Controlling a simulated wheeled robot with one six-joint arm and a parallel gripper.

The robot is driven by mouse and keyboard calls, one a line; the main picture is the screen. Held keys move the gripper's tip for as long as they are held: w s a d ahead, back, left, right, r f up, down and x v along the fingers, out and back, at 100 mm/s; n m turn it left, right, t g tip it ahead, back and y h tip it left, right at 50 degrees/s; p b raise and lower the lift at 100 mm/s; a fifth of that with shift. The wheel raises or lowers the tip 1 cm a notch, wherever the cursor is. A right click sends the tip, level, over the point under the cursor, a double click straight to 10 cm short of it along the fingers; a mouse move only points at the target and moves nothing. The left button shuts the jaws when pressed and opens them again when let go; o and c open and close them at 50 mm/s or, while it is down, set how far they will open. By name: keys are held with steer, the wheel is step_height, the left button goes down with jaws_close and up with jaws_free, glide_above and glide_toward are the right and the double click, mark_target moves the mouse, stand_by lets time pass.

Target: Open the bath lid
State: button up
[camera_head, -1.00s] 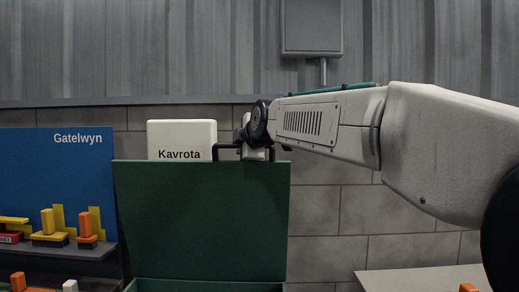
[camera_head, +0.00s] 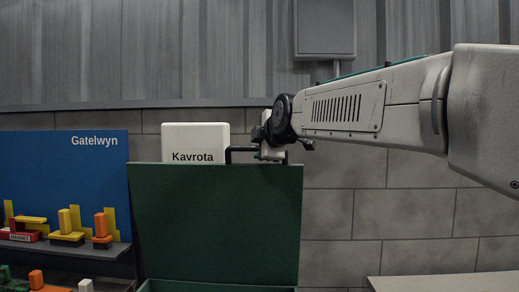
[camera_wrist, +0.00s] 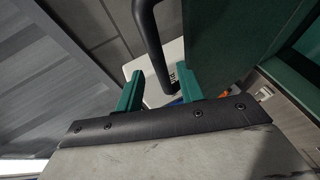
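The dark green bath lid (camera_head: 215,222) stands upright, swung open, in the head view. A black handle (camera_head: 232,150) sits at its top edge. In the wrist view the handle (camera_wrist: 152,45) runs between the two green fingers of my gripper (camera_wrist: 158,88), with gaps visible on both sides. The lid (camera_wrist: 225,40) shows right of the fingers there. My gripper (camera_head: 270,150) is open at the handle, at the lid's top right. The fingertips are hidden in the head view. Only a thin strip of the bath's rim (camera_head: 215,286) shows below the lid.
A white "Kavrota" sign (camera_head: 196,140) stands behind the lid. A blue "Gatelwyn" board (camera_head: 75,185) and a shelf (camera_head: 100,254) with coloured parts are at the left. A pale table top (camera_head: 430,283) is at lower right. A block wall (camera_head: 400,210) stands behind.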

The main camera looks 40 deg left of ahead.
steer(key=shift+v, duration=1.95)
steer(key=s+d+f+m+g+h, duration=0.2)
steer(key=d+f+m+h, duration=0.3)
steer(key=f, duration=0.7)
steer(key=s+d+f+m+g+h, duration=0.15)
steer(key=d+f+m, duration=0.3)
steer(key=d, duration=0.85)
steer(key=d+f+m+g+h, duration=0.1)
steer(key=d+f+m+h, duration=0.3)
steer(key=d, duration=0.8)
steer(key=s+d+f+m, duration=0.3)
steer(key=s+d+m, duration=0.2)
steer(key=d, duration=0.8)
steer(key=s+d+f+m+g+h, duration=0.1)
steer(key=s+d+f+m, duration=0.1)
steer(key=s+d+m, duration=0.3)
steer(key=s+d+f+m+h, duration=0.1)
steer(key=s+d+f+m, duration=0.2)
steer(key=s+d, duration=0.7)
steer(key=d+m, duration=0.2)
steer(key=d, duration=0.8)
steer(key=shift+s+d+f, duration=0.3)
steer(key=shift+s+d, duration=0.05)
steer(key=shift+s, duration=0.05)
